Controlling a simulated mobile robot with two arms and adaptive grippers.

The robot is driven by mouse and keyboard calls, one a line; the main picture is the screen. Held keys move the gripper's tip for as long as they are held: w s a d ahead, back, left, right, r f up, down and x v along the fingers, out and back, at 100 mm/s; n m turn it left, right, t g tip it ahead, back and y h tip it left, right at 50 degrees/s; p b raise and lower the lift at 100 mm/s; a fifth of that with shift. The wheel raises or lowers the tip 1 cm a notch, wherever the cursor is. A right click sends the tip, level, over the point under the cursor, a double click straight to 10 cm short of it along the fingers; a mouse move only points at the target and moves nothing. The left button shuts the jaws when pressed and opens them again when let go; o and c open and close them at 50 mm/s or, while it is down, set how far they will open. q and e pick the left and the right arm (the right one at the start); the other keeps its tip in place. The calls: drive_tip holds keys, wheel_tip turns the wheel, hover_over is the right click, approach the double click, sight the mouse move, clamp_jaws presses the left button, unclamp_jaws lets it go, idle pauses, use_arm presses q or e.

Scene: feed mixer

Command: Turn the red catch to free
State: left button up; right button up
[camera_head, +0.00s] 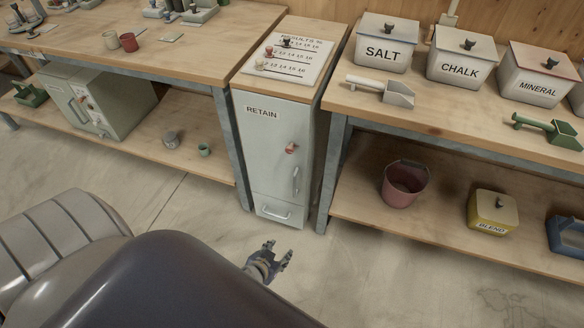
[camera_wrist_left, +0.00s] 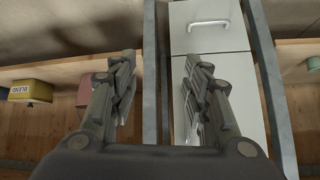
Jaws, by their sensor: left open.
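The red catch (camera_head: 291,148) is a small red knob on the front of the pale grey-green cabinet (camera_head: 265,160) marked RETAIN, above and left of the upright door handle (camera_head: 296,180). My left gripper (camera_head: 284,256) is in front of and below the cabinet, near the floor in the picture, apart from the catch. Its two fingers are spread and hold nothing. In the left wrist view the open left gripper (camera_wrist_left: 160,75) faces the cabinet (camera_wrist_left: 235,85), with the drawer handle (camera_wrist_left: 209,24) at the top. I cannot make out the catch there. My right gripper is not in view.
Benches flank the cabinet. Right: bins for SALT (camera_head: 383,50), CHALK (camera_head: 454,69) and MINERAL (camera_head: 536,83), above a red bucket (camera_head: 404,184) and yellow BLEND box (camera_head: 491,213). Left: a grey-green box (camera_head: 115,100) on the lower shelf. A results board (camera_head: 289,55) tops the cabinet.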

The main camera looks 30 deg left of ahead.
use_arm(q)
drive_tip(key=w+a+r+n+t+y+b, duration=0.15)
drive_tip(key=w+a+r+t+b, duration=0.3)
drive_tip(key=w+r+b, duration=0.45)
drive_tip(key=n+t+y+b, duration=0.1)
drive_tip(key=t+y+b, duration=0.1)
drive_tip(key=t+b, duration=0.3)
approach(289, 151)
drive_tip(key=shift+g+h, duration=0.25)
drive_tip(key=shift+g, duration=0.2)
drive_tip(key=x, duration=0.5)
drive_tip(key=r+x, duration=0.1)
drive_tip(key=x, duration=0.2)
drive_tip(key=shift+w+a+b, duration=0.1)
drive_tip(key=shift+b, duration=0.25)
drive_tip(key=shift+w+a, duration=0.15)
drive_tip(key=shift+w, duration=0.3)
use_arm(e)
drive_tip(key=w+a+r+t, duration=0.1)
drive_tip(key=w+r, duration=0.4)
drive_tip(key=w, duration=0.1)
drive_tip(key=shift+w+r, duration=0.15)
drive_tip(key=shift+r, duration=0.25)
use_arm(q)
clamp_jaws()
